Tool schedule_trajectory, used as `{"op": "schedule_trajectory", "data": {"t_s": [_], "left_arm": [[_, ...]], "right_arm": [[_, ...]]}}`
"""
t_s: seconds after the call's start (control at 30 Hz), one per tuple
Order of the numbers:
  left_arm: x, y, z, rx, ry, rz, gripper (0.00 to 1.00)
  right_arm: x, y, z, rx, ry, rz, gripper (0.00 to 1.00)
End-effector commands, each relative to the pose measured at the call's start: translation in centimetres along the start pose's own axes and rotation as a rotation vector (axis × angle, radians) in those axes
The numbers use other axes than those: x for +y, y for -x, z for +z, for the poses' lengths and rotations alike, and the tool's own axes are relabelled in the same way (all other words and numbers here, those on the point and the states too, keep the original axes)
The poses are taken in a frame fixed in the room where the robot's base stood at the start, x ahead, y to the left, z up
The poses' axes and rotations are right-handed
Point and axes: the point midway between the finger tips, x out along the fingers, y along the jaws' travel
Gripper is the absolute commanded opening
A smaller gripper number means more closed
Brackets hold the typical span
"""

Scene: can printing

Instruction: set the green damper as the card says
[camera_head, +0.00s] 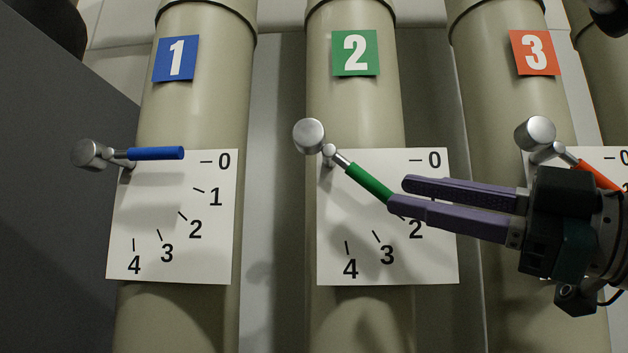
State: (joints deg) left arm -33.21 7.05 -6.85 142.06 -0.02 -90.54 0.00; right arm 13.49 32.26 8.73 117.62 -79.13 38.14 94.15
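The green damper lever (369,183) sits on pipe 2, in front of its white scale plate (335,215). It slants down to the right from its pivot, towards the area near the 2. The matching tick and the 1 are hidden by my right gripper (399,194). The green sign (355,53) above reads 2. No setting card is in view. My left gripper is not in view.
The blue lever (156,154) on pipe 1 lies almost level, near the 0. The red lever (596,174) on pipe 3 is partly hidden behind my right gripper. A dark grey panel (60,200) fills the left side.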

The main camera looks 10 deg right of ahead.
Motion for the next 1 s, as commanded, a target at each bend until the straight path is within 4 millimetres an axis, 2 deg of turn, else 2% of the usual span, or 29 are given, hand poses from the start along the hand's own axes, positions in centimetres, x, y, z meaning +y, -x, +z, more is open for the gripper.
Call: {"op": "schedule_trajectory", "data": {"t_s": [0.03,0.1,0.3,0.63,0.67,0.9,1.0], "left_arm": [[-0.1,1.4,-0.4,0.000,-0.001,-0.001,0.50],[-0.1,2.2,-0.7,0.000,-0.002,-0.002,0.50],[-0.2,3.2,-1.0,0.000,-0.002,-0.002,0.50],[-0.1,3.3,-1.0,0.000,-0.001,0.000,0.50],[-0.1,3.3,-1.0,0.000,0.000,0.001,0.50],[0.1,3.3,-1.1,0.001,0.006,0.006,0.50],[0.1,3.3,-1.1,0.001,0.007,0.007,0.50]], "right_arm": [[0.6,-1.3,-0.7,0.004,-0.005,0.002,0.31],[0.5,-2.6,-0.6,0.004,-0.004,0.003,0.31],[0.2,-4.9,-0.2,0.001,-0.002,0.002,0.31],[-0.1,-5.3,0.0,0.001,0.001,0.000,0.31],[-0.1,-5.3,0.0,0.001,0.001,0.001,0.29],[0.0,-5.3,0.0,0.001,0.001,0.001,0.02],[0.0,-5.3,0.0,0.001,0.001,0.001,0.00]]}}
